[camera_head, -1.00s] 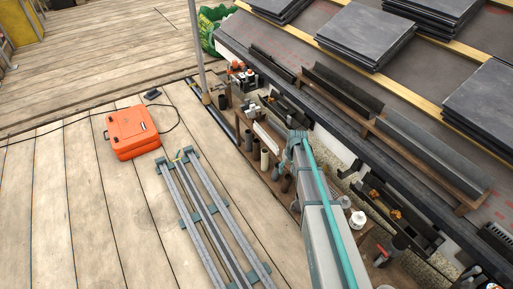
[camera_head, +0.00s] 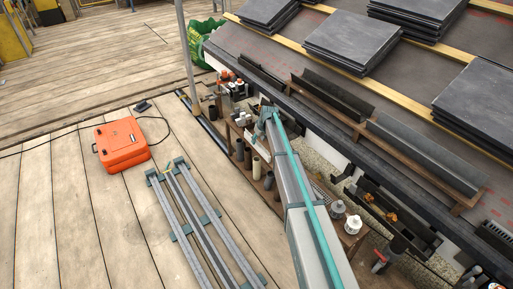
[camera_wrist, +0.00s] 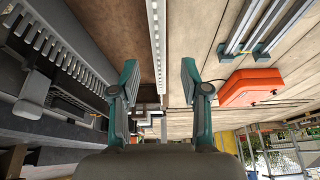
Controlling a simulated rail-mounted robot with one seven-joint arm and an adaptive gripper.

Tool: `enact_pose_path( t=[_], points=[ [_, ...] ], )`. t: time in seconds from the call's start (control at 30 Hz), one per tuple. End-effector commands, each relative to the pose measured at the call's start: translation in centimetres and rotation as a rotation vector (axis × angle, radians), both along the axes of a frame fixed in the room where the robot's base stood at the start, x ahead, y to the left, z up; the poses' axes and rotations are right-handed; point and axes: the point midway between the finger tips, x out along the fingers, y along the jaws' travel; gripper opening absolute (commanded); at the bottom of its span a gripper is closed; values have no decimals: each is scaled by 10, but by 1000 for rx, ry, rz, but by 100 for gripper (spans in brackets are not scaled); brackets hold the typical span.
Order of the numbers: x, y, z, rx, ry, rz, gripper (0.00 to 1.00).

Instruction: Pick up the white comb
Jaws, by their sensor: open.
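A long narrow white strip with a finely notched edge, which looks like the white comb (camera_wrist: 154,35), runs down the wrist view from the top edge. It lies on or over a brown board and passes between the fingers of my gripper (camera_wrist: 160,80). The two teal fingers stand apart, one on each side of the strip in the picture, and nothing is clamped. I cannot tell how far the fingertips are above the strip. In the head view my arm covers much of the bench, and I cannot make out the comb clearly there.
A brown bench (camera_head: 262,187) with dark and cream cylinders runs beside the roof edge. An orange case (camera_head: 121,144) and grey rails (camera_head: 200,222) lie on the plank deck. Dark slate stacks (camera_head: 352,40) are on the roof. A grey slotted part (camera_wrist: 50,40) is left of my gripper.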

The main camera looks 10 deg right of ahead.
Motion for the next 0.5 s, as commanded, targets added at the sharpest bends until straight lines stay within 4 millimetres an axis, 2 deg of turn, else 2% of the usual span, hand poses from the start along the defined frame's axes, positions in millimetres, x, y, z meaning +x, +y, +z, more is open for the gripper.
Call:
enact_pose_path(
  t=[0.17,0.4,0.5],
  points=[
    [5,1,-13,0,0,-1,46],
    [16,5,-43,1,1,-1,46],
    [18,6,-49,0,0,-1,46]
  ],
)
